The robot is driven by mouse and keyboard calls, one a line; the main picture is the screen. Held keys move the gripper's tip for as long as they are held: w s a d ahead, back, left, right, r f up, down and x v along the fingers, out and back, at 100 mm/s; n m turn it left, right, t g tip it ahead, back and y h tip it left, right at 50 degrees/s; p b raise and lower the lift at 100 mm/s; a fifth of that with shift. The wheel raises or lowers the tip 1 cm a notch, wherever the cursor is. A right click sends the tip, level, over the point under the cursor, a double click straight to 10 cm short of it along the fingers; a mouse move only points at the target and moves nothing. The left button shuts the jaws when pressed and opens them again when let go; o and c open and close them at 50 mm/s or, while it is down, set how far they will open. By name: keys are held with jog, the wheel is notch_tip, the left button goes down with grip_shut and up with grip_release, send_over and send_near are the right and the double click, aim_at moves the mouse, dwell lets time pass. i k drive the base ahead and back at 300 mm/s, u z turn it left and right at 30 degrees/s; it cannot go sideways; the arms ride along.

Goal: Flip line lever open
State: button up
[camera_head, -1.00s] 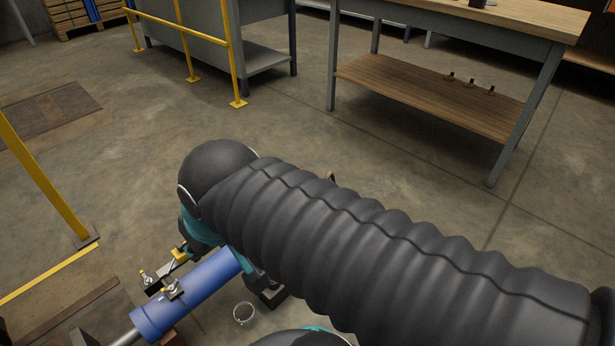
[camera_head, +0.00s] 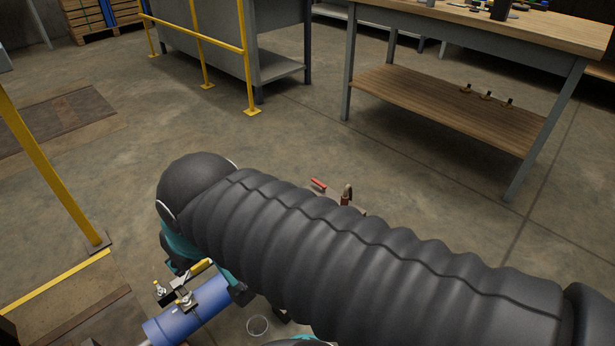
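A blue pipe (camera_head: 195,312) lies at the lower left, with small metal fittings (camera_head: 185,301) on it. A lever with a yellow grip (camera_head: 201,267) shows above the pipe, slanting up to the right. I cannot tell whether it is the line lever, or whether it is open or closed. My arm in its black ribbed sleeve crosses the front of the view. Dark parts below its teal wrist, close beside the yellow grip, may belong to my gripper. My fingertips cannot be made out, nor any contact with the lever.
A red-handled tool (camera_head: 318,184) and a padlock-like item (camera_head: 347,195) show just behind my arm. A clear ring-shaped item (camera_head: 257,326) is right of the pipe. Yellow railing (camera_head: 45,165) stands at left. A workbench (camera_head: 450,110) stands at back right. The floor between is clear.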

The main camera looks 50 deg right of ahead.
aim_at(313, 179)
jog(key=z, duration=1.8)
jog(key=k, duration=1.25)
jog(key=z, duration=0.65)
jog(key=i, duration=1.35)
jog(key=u, duration=0.65)
jog(key=i, duration=0.45)
jog(key=u, duration=0.45)
